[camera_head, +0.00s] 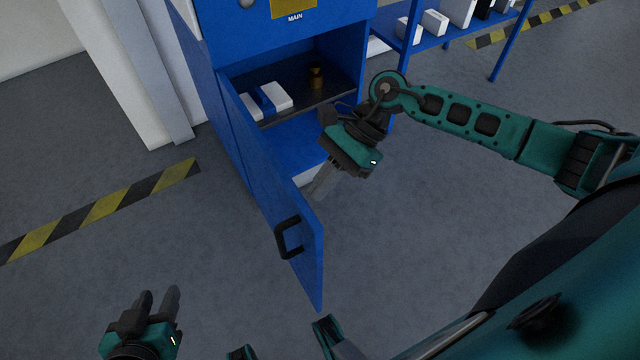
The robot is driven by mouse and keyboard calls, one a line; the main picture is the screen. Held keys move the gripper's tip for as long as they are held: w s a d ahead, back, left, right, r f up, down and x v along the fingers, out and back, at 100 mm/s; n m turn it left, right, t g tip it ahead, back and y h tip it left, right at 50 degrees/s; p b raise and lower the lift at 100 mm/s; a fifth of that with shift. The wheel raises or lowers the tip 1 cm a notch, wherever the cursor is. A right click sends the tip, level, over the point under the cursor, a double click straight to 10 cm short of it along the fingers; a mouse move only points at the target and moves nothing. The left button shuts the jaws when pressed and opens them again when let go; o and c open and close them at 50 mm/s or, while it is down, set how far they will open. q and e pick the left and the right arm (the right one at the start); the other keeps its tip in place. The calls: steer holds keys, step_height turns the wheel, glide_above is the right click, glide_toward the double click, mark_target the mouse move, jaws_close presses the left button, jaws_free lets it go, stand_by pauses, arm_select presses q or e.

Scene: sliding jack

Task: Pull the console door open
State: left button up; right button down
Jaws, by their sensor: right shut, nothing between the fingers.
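The blue console door (262,180) stands swung well out from the blue console (285,40), so the lower compartment is exposed. Its black handle (289,238) is on the outer face near the free edge. My right gripper (314,192) is shut and empty, on the inner side of the door, with its fingertips close to the door's top edge. I cannot tell whether they touch it.
Inside the compartment, a shelf (328,98) holds white-and-blue boxes (268,97) and a small brass-coloured object (316,77). A blue rack (450,38) with white boxes stands at the upper right. Yellow-black tape (100,208) marks the floor at left. The floor around the door is clear.

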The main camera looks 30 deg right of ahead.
steer(key=v, duration=1.2)
steer(key=shift+s+d, duration=0.1)
